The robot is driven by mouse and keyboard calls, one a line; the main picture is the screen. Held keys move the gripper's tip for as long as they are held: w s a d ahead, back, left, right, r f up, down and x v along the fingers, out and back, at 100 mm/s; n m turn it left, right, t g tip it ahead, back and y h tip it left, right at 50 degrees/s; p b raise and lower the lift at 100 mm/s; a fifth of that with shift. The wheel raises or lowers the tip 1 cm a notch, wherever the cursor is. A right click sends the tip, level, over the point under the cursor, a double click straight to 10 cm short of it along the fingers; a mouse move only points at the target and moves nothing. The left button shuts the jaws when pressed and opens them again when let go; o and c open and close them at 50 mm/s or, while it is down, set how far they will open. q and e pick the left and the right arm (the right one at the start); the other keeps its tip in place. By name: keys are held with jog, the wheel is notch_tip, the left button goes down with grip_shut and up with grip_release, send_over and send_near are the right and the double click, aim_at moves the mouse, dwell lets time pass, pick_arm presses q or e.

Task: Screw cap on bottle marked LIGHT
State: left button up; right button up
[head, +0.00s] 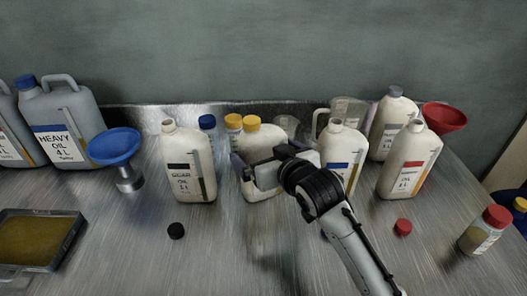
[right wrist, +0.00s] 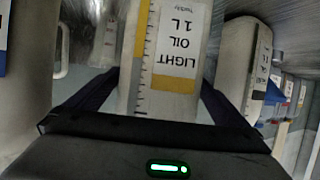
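The LIGHT bottle (head: 261,143) is a cream 1 L jug in the middle of the counter, with a yellow cap (head: 251,122) on its neck; whether that cap is tight I cannot tell. Its upside-down label reads LIGHT OIL 1 L in the right wrist view (right wrist: 172,60). My right gripper (head: 262,172) is at the bottle's front, and in the wrist view its dark fingers (right wrist: 162,90) lie along both sides and seem to touch it. The gripper hides much of the bottle's front and label. My left gripper is not in view.
A GEAR oil bottle (head: 188,170) stands uncapped at left, with a black cap (head: 176,230) in front. Blue-label (head: 337,165) and red-label (head: 408,165) bottles stand at right near a red cap (head: 403,227). A blue funnel (head: 114,146) is left.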

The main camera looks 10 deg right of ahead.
jog(key=shift+r, duration=0.2)
jog(key=v, duration=1.2)
jog(key=shift+s, duration=0.1)
